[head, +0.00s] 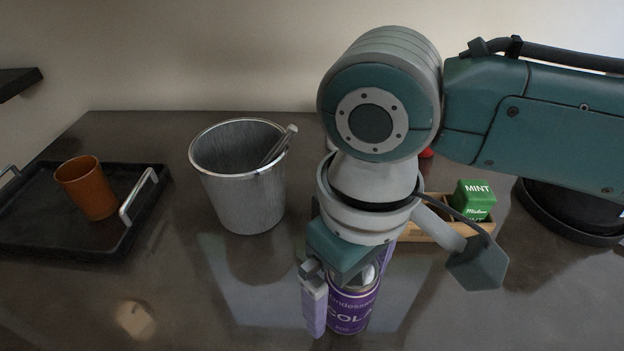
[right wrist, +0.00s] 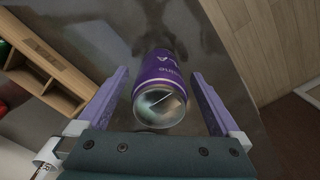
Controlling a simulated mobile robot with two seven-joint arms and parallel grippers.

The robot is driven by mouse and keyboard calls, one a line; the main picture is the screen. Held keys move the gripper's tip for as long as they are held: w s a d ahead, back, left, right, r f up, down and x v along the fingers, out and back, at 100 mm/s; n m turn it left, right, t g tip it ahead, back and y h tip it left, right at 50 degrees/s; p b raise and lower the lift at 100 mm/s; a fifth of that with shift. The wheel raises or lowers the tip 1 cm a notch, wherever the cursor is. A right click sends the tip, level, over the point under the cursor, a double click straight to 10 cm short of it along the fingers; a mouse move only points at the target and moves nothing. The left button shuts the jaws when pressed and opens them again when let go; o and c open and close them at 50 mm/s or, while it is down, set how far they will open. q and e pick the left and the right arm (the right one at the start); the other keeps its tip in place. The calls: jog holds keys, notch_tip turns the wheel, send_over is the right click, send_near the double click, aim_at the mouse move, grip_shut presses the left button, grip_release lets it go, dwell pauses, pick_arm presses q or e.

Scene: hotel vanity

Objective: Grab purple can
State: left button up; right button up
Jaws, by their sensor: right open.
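The purple cola can (head: 352,306) stands on the dark vanity top near the front, below my right arm. My right gripper (head: 338,290) is open over it in the head view, one lavender finger showing at the can's left side. In the right wrist view the can (right wrist: 160,82) lies between the two open fingers of the gripper (right wrist: 162,98), with its silver top towards the camera. A gap shows on each side of the can. In the head view my gripper hides the can's upper part. My left gripper is not in view.
A grey ice bucket (head: 245,195) with tongs stands left of the can. A black tray (head: 60,235) holds an orange cup (head: 88,188) at far left. A wooden box (head: 428,232) with a green mint box (head: 474,200) is behind, to the right. The front left is clear.

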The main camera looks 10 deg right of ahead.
jog(key=shift+f, duration=0.3)
grip_shut()
dwell(0.6)
